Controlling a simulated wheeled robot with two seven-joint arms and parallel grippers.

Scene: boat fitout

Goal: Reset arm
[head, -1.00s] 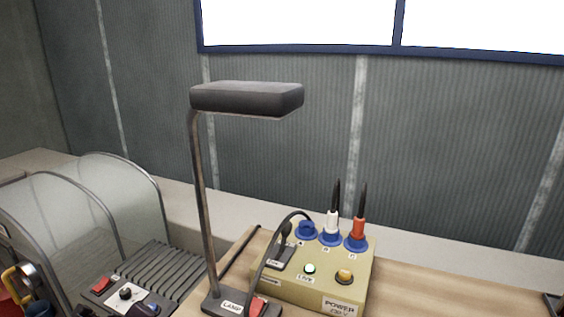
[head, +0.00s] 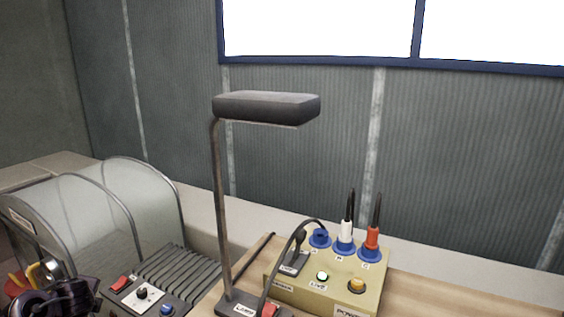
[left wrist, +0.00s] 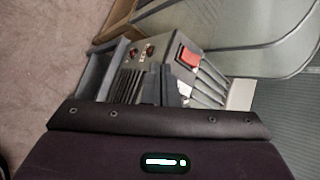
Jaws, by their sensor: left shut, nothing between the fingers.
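My left gripper (left wrist: 172,88) shows in the left wrist view as dark fingers, closed together with nothing between them. Behind it is a grey machine with dark ribs, a red switch (left wrist: 187,56) and a clear curved guard (left wrist: 255,50). In the head view, a dark part of my left arm shows at the lower left corner, in front of the same machine; its fingertips cannot be made out there. My right gripper is in neither view.
A desk lamp (head: 266,107) stands on the wooden bench (head: 425,290). Beside it is a yellow power box (head: 322,290) with blue sockets, a white plug (head: 346,230) and an orange plug (head: 372,238). The ribbed control box (head: 175,275) and clear guard (head: 140,205) are at left.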

